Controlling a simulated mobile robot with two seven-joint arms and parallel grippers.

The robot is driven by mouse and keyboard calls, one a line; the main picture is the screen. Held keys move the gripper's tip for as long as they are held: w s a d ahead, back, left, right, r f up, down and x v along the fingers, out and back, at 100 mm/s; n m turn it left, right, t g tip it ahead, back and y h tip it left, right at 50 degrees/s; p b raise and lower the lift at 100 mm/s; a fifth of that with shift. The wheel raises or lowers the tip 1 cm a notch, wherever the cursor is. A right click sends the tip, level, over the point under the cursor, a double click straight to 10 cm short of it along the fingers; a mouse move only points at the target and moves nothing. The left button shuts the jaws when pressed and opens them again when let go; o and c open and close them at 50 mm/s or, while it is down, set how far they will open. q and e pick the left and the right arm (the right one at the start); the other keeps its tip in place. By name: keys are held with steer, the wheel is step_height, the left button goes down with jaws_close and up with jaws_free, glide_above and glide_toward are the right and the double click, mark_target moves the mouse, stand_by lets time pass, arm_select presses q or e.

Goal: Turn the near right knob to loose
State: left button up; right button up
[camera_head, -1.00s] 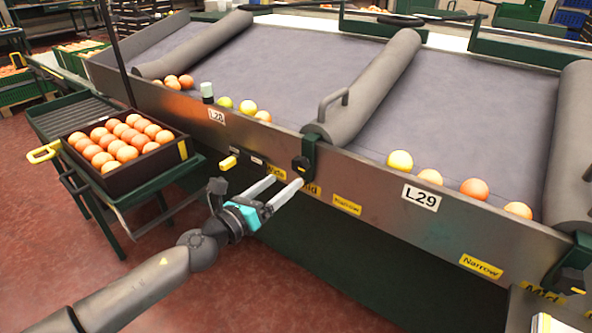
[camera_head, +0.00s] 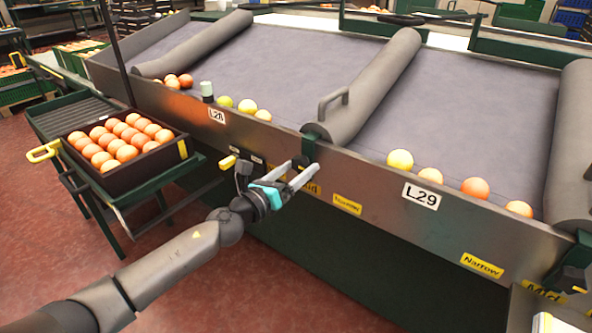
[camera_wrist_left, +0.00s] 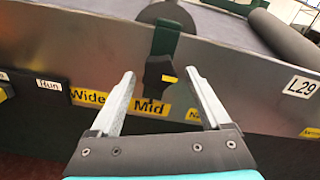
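A dark star-shaped knob (camera_wrist_left: 158,76) with a yellow mark sits on a green bracket at the foot of the middle roller. In the head view this knob (camera_head: 303,161) is partly hidden by my gripper. My left gripper (camera_head: 303,168) is open, one finger on each side of the knob in the picture. In the left wrist view my gripper (camera_wrist_left: 160,73) is open and the knob shows between the fingertips; I cannot tell whether they touch it. Another dark knob (camera_head: 572,281) is at the lower right, on the right roller's bracket. My right gripper is not in view.
Yellow labels Wide (camera_wrist_left: 88,97), Mid (camera_wrist_left: 150,107) and Narrow (camera_head: 347,204) line the metal front panel. A yellow switch (camera_head: 229,162) is left of my gripper. A crate of oranges (camera_head: 173,158) stands at the left. Loose fruit lies behind the panel's edge.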

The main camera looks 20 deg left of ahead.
arm_select(q)
jaws_close()
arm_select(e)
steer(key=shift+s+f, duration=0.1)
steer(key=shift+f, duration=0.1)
